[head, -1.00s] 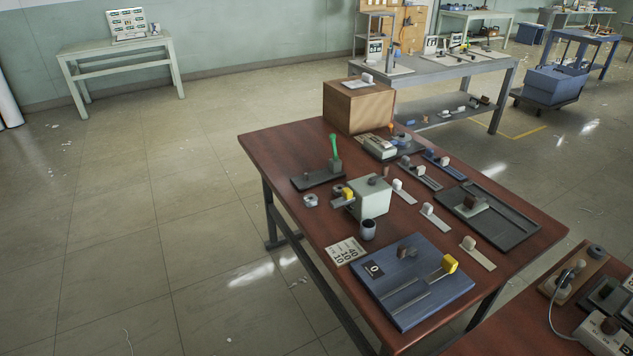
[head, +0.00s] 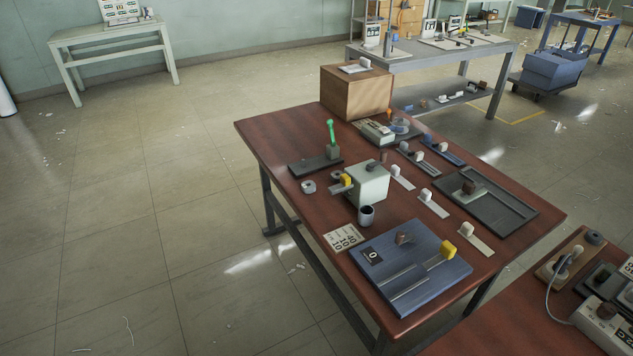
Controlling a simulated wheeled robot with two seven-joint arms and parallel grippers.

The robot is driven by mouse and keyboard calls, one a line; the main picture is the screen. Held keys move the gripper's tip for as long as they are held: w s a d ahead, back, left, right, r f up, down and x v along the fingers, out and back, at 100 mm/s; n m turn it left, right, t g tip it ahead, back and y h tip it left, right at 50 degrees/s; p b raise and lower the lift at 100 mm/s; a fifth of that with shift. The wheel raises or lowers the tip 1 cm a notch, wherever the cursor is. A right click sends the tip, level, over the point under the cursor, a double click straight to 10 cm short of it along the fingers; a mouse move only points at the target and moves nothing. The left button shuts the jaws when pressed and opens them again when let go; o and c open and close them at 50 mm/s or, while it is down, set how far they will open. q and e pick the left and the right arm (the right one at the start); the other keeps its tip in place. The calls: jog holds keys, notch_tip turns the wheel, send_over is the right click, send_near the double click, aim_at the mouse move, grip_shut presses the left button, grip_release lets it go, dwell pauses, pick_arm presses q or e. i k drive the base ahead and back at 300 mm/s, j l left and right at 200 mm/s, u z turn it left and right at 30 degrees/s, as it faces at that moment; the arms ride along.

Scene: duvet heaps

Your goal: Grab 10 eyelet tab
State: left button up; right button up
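No gripper of mine is in view. Several light flat strips with pale blocks stand on the red-brown table (head: 285,135); among them are one at the right (head: 480,240), one left of it (head: 433,205) and one further back (head: 402,178). A pale card (head: 344,238) with printed numbers, seemingly 40 and 10, lies at the table's left front edge. A blue board (head: 415,285) beside it carries a yellow block (head: 448,249), a dark block (head: 402,238) and a dark tag marked 0 (head: 371,256). I cannot tell which piece is the 10 eyelet tab.
A pale box (head: 368,186), a dark cup (head: 366,215), a green-handled tool (head: 331,134), a black tray (head: 505,222) and a wooden box (head: 355,95) crowd the table. Another table (head: 470,343) stands at lower right.

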aim_at(335, 176)
jog(key=j+z, duration=0.35)
jog(key=z, duration=0.15)
jog(key=k+j+z, duration=0.15)
jog(key=j+z, duration=0.15)
jog(key=z, duration=0.2)
